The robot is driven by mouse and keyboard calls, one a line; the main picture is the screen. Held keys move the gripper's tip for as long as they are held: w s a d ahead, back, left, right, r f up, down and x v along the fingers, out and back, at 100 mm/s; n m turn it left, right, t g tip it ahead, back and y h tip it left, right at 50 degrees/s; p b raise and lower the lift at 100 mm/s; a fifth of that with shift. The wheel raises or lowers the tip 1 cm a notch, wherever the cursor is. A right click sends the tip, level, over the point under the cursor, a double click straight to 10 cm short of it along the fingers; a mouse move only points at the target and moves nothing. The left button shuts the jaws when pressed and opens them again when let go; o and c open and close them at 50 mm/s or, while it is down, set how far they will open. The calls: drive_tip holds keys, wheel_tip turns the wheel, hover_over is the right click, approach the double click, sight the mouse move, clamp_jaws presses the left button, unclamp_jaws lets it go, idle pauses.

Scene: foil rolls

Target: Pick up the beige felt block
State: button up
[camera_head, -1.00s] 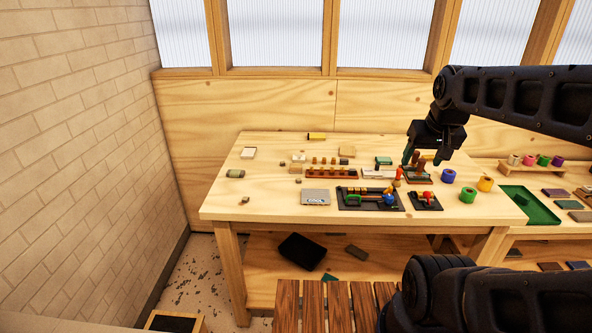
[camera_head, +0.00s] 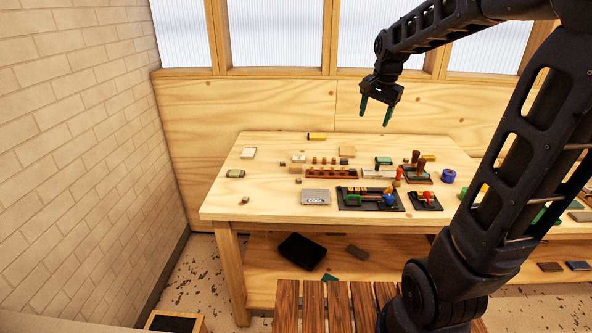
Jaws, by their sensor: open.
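A beige block (camera_head: 347,151), which looks like the felt block, lies flat near the back of the wooden table, right of the table's middle. Its material is too small to tell. A smaller pale block (camera_head: 298,158) lies to its left, and a cream flat piece (camera_head: 248,153) lies farther left. My gripper (camera_head: 376,114) hangs in the air above the table's back edge, up and to the right of the beige block. Its two green-tipped fingers point down, apart and empty. Nothing hides the beige block.
The table's left front is mostly clear. A plywood panel (camera_head: 250,110) stands behind.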

drive_tip(key=w+a+f+m+g, duration=0.1)
drive_tip(key=w+a+f+m, duration=0.2)
drive_tip(key=w+a, duration=0.45)
drive_tip(key=m+g, duration=0.2)
drive_tip(key=m, duration=0.6)
hover_over(296, 165)
drive_tip(key=shift+h, duration=0.3)
drive_tip(key=f, duration=2.6)
drive_tip(key=shift+w+a, duration=0.1)
drive_tip(key=shift+w, duration=0.25)
drive_tip(key=shift+s+f, duration=0.15)
drive_tip(key=shift+f, duration=1.15)
drive_tip(key=shift+s+f, duration=0.15)
drive_tip(key=shift+f, duration=1.15)
drive_tip(key=shift+c, duration=0.4)
drive_tip(key=c, duration=1)
